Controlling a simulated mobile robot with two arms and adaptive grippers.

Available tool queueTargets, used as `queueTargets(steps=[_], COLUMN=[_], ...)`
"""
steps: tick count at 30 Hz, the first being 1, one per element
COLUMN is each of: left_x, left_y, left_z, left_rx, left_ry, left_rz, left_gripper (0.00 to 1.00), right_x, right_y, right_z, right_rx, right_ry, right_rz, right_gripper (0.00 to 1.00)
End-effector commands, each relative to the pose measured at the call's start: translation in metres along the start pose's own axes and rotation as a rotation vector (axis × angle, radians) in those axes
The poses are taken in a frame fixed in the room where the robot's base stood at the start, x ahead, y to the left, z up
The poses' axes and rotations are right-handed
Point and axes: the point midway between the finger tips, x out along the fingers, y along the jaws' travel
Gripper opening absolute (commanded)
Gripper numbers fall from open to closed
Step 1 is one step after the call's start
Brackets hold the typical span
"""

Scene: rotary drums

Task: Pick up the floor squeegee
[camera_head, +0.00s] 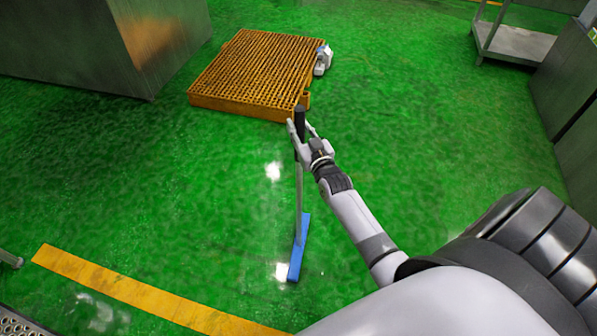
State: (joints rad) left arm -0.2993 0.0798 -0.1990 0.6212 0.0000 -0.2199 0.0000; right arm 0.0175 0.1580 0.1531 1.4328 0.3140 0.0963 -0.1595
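The floor squeegee stands close to upright in the middle of the head view, with a thin grey handle (299,190), a black grip (300,115) at its top and a blue head (299,250) low down at the floor. My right gripper (300,128) is at the upper part of the handle, with its light fingers on either side of the black grip. I cannot tell whether the fingers press on it. My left gripper is not in view.
An orange slatted pallet (255,75) lies just beyond the squeegee, with a small white-grey device (322,60) at its right edge. A metal cabinet (110,45) stands upper left. Metal equipment (570,90) stands at right. Green floor (180,200) around the squeegee is clear.

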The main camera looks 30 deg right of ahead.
Motion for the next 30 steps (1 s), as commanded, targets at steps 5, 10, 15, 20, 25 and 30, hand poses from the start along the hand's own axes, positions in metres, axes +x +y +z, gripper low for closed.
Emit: queueTargets(steps=[5,10,15,20,25,30], left_x=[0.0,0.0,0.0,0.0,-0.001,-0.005], left_y=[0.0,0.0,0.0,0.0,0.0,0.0], left_z=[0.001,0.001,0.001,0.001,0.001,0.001], left_rx=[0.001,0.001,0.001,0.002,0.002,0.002], left_ry=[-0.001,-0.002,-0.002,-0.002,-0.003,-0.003], left_rz=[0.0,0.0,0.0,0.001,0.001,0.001], left_gripper=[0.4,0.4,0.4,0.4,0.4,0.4], right_x=[0.0,0.0,0.001,0.001,0.001,0.001], right_y=[0.0,0.0,0.0,0.0,0.0,0.0], right_z=[0.0,0.0,-0.003,-0.004,-0.011,-0.034], right_rx=[0.0,0.0,0.0,0.0,0.001,0.002], right_ry=[0.0,0.0,0.008,0.007,0.008,0.011], right_rz=[0.0,0.0,0.0,0.0,0.0,0.001], right_gripper=[0.1,0.0,0.0,0.0,0.0,0.0])
